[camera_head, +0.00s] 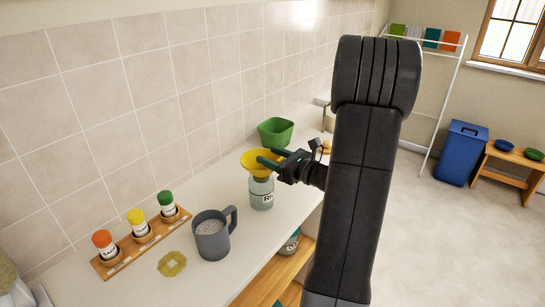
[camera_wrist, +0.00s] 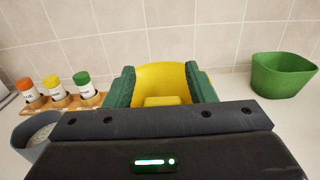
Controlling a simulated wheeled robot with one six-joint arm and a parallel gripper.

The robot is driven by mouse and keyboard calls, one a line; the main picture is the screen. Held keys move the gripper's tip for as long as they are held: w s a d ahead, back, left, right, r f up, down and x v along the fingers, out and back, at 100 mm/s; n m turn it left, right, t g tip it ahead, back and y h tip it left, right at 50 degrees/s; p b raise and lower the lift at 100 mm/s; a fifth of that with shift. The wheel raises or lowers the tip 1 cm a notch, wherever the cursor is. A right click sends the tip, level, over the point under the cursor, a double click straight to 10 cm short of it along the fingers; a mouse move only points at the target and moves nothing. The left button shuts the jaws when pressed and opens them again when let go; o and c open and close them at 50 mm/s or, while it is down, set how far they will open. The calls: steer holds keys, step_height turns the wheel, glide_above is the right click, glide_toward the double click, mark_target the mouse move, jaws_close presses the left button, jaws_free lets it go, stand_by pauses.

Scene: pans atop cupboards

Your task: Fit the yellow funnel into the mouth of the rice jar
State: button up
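The yellow funnel (camera_head: 256,164) sits upright directly above the glass rice jar (camera_head: 262,195), whose label is partly readable. Its lower part appears to meet the jar's mouth; its spout is not visible, so how deep it sits I cannot tell. My gripper (camera_head: 268,157) is at the funnel's right side in the head view. Its green fingers stand apart on either side of the funnel's small yellow tab. In the wrist view, the funnel (camera_wrist: 161,78) shows between the fingers, with strips of yellow visible between the tab and each finger. The jar is hidden there.
A grey mug (camera_head: 211,238) with pale contents stands in front of the jar. A wooden rack (camera_head: 120,262) holds three spice jars. A green bowl (camera_head: 276,132) stands behind the funnel. The tiled wall is close.

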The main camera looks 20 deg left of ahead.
steer(key=shift+o, duration=0.3)
steer(key=shift+d, duration=0.1)
steer(key=b+v, duration=0.2)
steer(key=v, duration=1.1)
steer(key=shift+s+d, duration=0.2)
steer(key=shift+d, duration=0.1)
steer(key=p+x, duration=0.2)
steer(key=x, duration=1.1)
steer(key=shift+w+a+r, duration=0.1)
steer(key=shift+w+a, duration=0.05)
steer(key=shift+a, duration=0.2)
steer(key=shift+a+r, duration=0.1)
steer(key=shift+r, duration=0.05)
steer(key=shift+r+p, duration=0.15)
steer(key=shift+p, duration=0.15)
